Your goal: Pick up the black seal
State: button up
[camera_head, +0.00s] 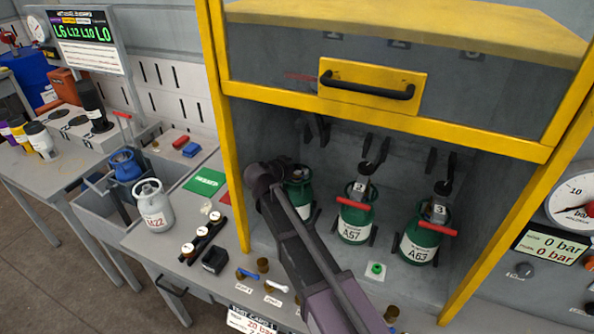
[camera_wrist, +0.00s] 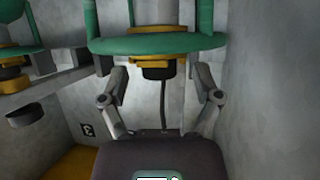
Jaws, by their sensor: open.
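My gripper (camera_wrist: 160,87) is open, with its two fingers apart in the wrist view. A short black piece (camera_wrist: 158,73) shows between and beyond the fingertips, against the brass valve (camera_wrist: 150,58) of a green cylinder. I cannot tell whether this piece is the black seal, or whether the fingers touch it. In the head view my arm reaches into the yellow-framed cabinet, at the leftmost green cylinder (camera_head: 299,190). My own arm hides the gripper's fingers and that cylinder's valve there.
Green cylinders A57 (camera_head: 354,227) and A63 (camera_head: 419,246) stand to the right in the cabinet. The cabinet's yellow left post (camera_head: 222,130) is close to my arm. A grey wall (camera_wrist: 265,90) rises close on the right in the wrist view. A grey cylinder (camera_head: 153,208) stands at left.

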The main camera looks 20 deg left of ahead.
dwell(0.3)
jog(key=c, duration=0.8)
jog(key=shift+c, duration=0.2)
jog(key=shift+r, duration=0.15)
notch_tip(320, 180, up, 3)
jog(key=p, duration=0.3)
jog(key=s+d+r+p, duration=0.1)
jog(key=s+p, duration=0.1)
jog(key=s, duration=1.4)
jog(key=shift+d+r, duration=0.3)
jog(key=shift+r, duration=0.05)
